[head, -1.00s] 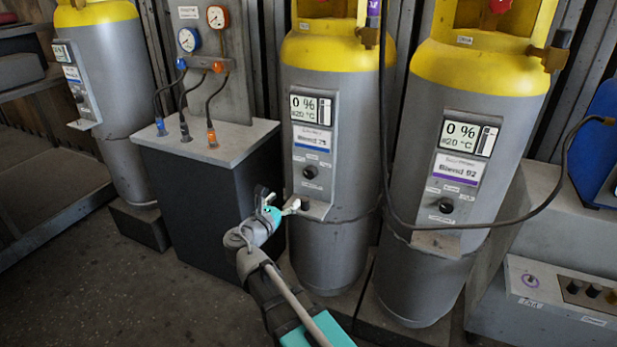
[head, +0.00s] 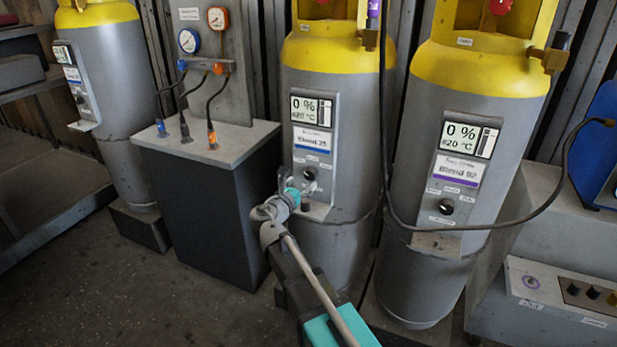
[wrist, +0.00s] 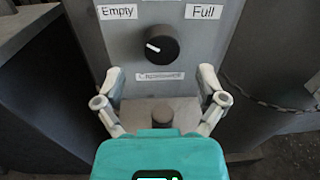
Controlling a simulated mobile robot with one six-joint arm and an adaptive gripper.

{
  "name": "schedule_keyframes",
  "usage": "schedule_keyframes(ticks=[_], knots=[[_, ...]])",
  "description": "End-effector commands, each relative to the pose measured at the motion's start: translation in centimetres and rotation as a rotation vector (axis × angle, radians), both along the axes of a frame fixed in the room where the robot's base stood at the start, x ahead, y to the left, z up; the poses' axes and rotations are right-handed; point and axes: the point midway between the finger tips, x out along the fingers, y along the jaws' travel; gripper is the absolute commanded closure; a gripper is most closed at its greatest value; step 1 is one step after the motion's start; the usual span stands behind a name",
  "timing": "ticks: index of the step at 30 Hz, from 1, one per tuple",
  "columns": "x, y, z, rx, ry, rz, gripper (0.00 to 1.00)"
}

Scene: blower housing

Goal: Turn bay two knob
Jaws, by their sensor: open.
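The bay two knob is most likely the black round knob (head: 309,174) on the panel of the middle cylinder, below a display reading 0 %. In the head view my gripper (head: 297,184) is in front of the panel, just below and left of the knob.
A small ledge with a grey stub (wrist: 162,114) lies below the knob. A similar cylinder (head: 455,150) with its own knob stands to the right, with a hose (head: 500,222) across it. A dark cabinet (head: 205,200) with gauges stands to the left.

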Motion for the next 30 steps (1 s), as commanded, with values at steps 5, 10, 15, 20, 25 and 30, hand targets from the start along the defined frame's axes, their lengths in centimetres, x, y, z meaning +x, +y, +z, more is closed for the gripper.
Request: schedule_keyframes(ticks=[5,10,15,20,25,30], knots=[[2.3,-0.9,0.0,0.000,0.000,-0.001,0.10],[3.5,-1.6,0.0,0.000,0.001,-0.001,0.10],[3.8,-1.8,0.0,0.000,0.001,0.000,0.10],[3.8,-1.8,0.0,0.000,0.001,0.000,0.10],[3.8,-1.8,0.0,0.000,0.001,-0.001,0.25],[3.8,-1.8,0.0,0.000,0.001,-0.001,0.56]])
